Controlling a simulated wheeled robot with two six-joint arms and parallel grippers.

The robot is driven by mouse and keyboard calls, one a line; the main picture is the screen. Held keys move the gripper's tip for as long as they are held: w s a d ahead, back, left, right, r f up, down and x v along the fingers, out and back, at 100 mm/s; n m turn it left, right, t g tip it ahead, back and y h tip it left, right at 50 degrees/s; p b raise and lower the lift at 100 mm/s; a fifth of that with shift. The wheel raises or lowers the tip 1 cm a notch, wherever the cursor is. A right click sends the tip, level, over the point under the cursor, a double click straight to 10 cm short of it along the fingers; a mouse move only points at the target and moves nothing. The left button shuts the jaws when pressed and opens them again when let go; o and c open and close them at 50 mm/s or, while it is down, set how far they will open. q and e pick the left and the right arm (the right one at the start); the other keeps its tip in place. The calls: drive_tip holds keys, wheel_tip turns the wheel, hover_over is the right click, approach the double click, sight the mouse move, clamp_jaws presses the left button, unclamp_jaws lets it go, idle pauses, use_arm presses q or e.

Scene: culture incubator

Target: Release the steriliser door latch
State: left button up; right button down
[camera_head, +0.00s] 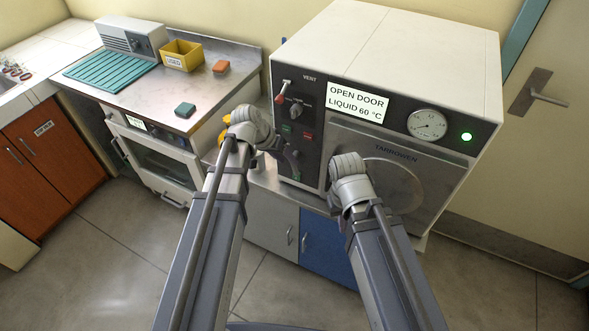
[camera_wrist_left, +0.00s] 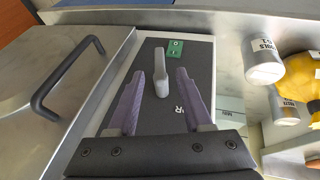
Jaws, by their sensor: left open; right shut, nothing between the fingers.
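The steriliser (camera_head: 385,75) is a white box with a dark front and a display reading "OPEN DOOR LIQUID 60 °C". Its round-panelled door (camera_head: 395,185) is closed. In the left wrist view a grey lever (camera_wrist_left: 161,76) stands on the dark control panel (camera_wrist_left: 190,73), below a green label (camera_wrist_left: 174,49). My left gripper (camera_wrist_left: 159,74) is open, its purple fingers on either side of the lever, with gaps visible. In the head view my left gripper (camera_head: 288,158) is at the lower panel and hides that part. My right gripper (camera_head: 345,165) is in front of the door; its fingers are mostly hidden.
A black bar handle (camera_wrist_left: 68,78) is on the metal door, left in the wrist view. A red-tipped vent lever (camera_head: 282,95) and a knob (camera_head: 296,110) sit higher on the panel.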

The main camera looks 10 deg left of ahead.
sight(292, 166)
use_arm(q)
drive_tip(key=b+x, duration=0.4)
drive_tip(key=x, duration=0.2)
drive_tip(key=shift+a+b, duration=0.1)
drive_tip(key=shift+b, duration=0.3)
drive_tip(key=shift+w+d+f+b, duration=0.15)
drive_tip(key=shift+d+f+b, duration=0.15)
drive_tip(key=shift+f+b, duration=0.15)
clamp_jaws()
